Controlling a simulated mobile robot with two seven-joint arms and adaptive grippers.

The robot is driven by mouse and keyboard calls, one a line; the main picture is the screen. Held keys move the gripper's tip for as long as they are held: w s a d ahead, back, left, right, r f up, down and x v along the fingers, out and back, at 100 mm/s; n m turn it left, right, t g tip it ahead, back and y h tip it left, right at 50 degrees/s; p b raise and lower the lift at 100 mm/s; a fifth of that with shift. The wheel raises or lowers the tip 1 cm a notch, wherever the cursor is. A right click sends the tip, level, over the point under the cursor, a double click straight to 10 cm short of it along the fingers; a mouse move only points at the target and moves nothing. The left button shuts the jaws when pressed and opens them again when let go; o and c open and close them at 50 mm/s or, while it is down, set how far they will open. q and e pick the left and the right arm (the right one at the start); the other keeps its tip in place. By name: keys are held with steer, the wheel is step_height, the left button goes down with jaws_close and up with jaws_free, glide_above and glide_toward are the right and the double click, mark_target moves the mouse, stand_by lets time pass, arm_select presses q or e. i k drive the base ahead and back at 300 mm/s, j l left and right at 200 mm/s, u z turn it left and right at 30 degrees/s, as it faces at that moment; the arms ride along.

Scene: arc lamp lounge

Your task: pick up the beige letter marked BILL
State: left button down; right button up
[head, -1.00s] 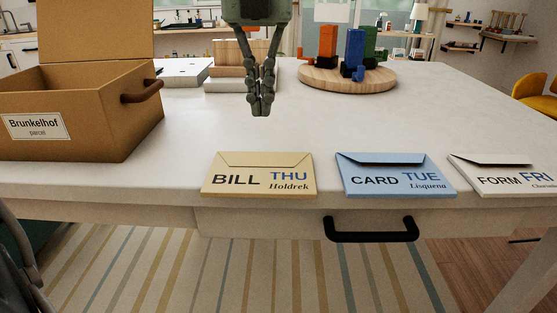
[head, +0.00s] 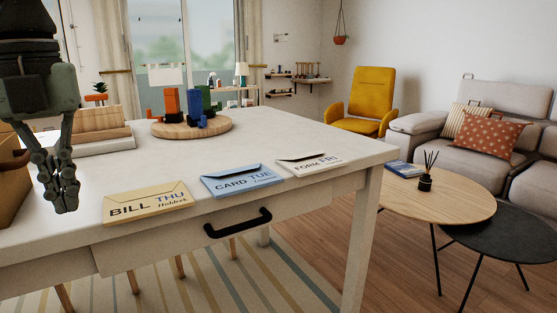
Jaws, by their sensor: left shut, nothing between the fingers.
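The beige letter marked BILL (head: 147,203) lies flat near the front edge of the white table, with THU and Holdrek also printed on it. My left gripper (head: 67,208) hangs fingers down to the left of the letter, apart from it. Its fingers are shut and hold nothing. Right of the beige letter lie a blue letter marked CARD TUE (head: 241,181) and a white letter marked FORM FRI (head: 309,164). My right gripper is not in view.
A round wooden board (head: 192,127) with coloured pieces stands farther back on the table (head: 270,138). Wooden and white blocks (head: 104,125) sit behind my left gripper. A cardboard box (head: 10,185) is cut off at the left edge. A black drawer handle (head: 238,223) sticks out in front.

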mark_target(130, 207)
steer(key=k, duration=1.35)
